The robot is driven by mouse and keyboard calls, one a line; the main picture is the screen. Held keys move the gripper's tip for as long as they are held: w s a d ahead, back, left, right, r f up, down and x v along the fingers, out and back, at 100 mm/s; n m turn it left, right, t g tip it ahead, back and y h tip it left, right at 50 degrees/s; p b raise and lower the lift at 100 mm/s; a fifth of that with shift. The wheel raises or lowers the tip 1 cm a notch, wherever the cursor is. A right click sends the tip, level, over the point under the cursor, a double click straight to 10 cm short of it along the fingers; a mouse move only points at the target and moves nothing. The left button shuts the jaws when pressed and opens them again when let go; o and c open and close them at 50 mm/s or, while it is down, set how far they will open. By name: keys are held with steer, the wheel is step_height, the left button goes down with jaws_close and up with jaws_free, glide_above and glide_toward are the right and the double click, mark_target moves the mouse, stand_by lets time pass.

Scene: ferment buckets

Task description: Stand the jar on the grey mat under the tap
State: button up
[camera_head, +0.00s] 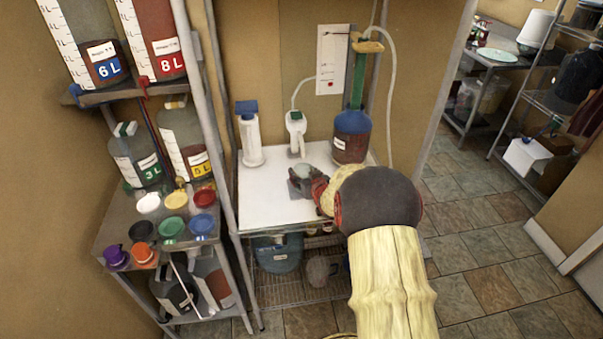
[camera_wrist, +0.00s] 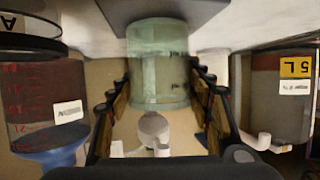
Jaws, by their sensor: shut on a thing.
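The jar is a pale green, see-through cylinder (camera_wrist: 158,62) in the middle of the wrist view, which shows the scene upside down. My gripper (camera_wrist: 160,88) is shut on it, with fingers along both sides. The jar's base end overlaps the dark grey mat (camera_wrist: 200,12); I cannot tell whether they touch. In the head view the jar (camera_head: 301,171) is small, over the white tabletop, partly hidden by my gripper (camera_head: 312,184). A white, green-topped fixture with a hose, seemingly the tap (camera_head: 296,124), stands just behind the jar.
A large blue-and-red bottle (camera_head: 351,137) stands close on the right of the white table (camera_head: 265,205). A white bottle with a blue cap (camera_head: 249,136) stands at its back left. Shelves with jugs and coloured lids (camera_head: 173,227) are on the left. The table's front left is clear.

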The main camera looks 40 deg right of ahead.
steer(key=shift+w+f, duration=0.1)
steer(key=o, duration=0.8)
steer(key=shift+f, duration=0.15)
steer(key=o, duration=0.4)
steer(key=shift+o, duration=0.3)
